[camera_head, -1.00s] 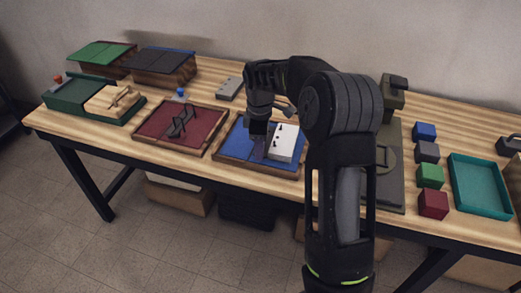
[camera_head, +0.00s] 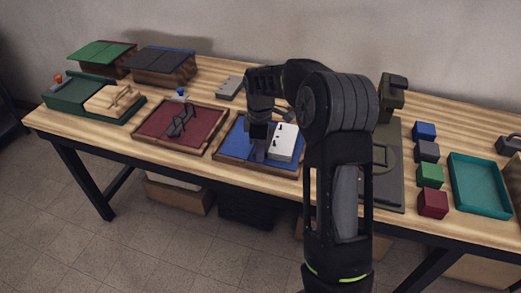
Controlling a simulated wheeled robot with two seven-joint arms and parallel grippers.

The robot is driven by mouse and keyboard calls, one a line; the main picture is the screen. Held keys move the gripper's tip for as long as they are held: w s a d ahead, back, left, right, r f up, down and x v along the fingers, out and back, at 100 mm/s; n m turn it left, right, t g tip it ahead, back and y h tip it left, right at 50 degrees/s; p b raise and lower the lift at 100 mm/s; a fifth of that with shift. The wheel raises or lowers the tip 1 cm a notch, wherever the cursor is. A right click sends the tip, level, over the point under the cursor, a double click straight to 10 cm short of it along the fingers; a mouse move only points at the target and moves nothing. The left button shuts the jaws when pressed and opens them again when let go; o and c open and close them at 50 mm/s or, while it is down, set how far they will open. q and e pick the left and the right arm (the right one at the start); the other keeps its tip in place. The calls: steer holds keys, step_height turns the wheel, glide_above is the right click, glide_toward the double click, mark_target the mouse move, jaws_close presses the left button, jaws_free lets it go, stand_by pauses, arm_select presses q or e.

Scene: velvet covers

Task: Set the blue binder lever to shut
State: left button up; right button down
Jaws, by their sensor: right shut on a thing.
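The blue binder (camera_head: 234,141) is a wooden-framed tray with a blue inside, near the table's front edge, left of my right arm. A white block (camera_head: 285,141) with small dark pins lies in its right part. My right gripper (camera_head: 259,150) points down into the blue binder, just left of the white block. It is shut on the binder's lever, which the fingers mostly hide, so its angle cannot be told. My left gripper is not in view.
A red binder (camera_head: 150,131) with a dark lever mechanism (camera_head: 181,122) sits to the left. A grey plate (camera_head: 388,185) lies behind my arm. Several coloured blocks (camera_head: 430,175) and a teal tray (camera_head: 480,185) stand on the right. A green box (camera_head: 75,97) stands far left.

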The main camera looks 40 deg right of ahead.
steer(key=shift+s+d+f+t+y+b, duration=0.25)
steer(key=shift+t+b, duration=0.25)
steer(key=shift+b, duration=0.5)
steer(key=shift+w+r, duration=0.1)
steer(key=shift+r, duration=0.05)
steer(key=shift+a+r, duration=0.1)
steer(key=c, duration=1.4)
jaws_free()
steer(key=shift+c, duration=0.2)
step_height(320, 180, up, 8)
steer(key=s, duration=0.1)
steer(key=shift+d, duration=0.2)
